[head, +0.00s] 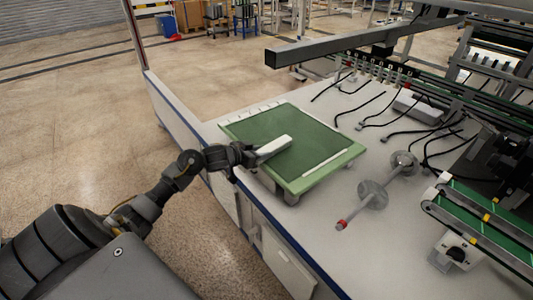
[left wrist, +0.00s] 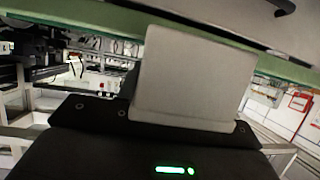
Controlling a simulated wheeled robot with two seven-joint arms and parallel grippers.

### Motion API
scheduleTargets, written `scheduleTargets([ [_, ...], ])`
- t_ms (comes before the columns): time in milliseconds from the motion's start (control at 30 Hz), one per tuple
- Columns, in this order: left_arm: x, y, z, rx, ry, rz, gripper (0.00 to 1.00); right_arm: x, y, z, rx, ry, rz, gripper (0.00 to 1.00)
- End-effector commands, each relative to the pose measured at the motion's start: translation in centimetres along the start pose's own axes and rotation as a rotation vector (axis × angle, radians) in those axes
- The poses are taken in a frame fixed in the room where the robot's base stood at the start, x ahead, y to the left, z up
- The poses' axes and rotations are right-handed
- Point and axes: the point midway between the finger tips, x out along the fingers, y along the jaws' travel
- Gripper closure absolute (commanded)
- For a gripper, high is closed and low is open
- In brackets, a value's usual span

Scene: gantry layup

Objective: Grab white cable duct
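A thin white strip (head: 327,164), which looks like the white cable duct, lies on the green board (head: 285,130) near its right edge. My left gripper (head: 274,147) is over the board's near-left part, to the left of the strip and apart from it. Its pale, blocky end points right. In the left wrist view a wide light-grey plate (left wrist: 185,80), seemingly a finger, stands up from the dark gripper body, with the green board edge (left wrist: 90,15) behind it. The gap between the fingers is hidden. My right gripper is not in view.
The board sits on a white table (head: 330,225) with a blue edge. Black cables (head: 378,115) lie at the back right. A green-belted rail unit (head: 480,225) stands at the right.

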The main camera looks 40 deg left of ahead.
Motion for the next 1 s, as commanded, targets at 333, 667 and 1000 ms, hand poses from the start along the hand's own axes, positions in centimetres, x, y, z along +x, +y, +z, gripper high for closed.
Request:
scheduleTargets([
  [333, 0.0, 0.0, -0.1, 0.000, 0.001, 0.000, 0.89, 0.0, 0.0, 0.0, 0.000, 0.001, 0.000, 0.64],
  [667, -1.1, -0.1, -2.9, 0.004, 0.004, -0.001, 0.89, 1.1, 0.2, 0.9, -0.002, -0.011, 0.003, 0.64],
  [1000, -6.2, -6.2, -8.1, 0.002, -0.002, -0.005, 0.89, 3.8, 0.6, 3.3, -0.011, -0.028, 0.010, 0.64],
])
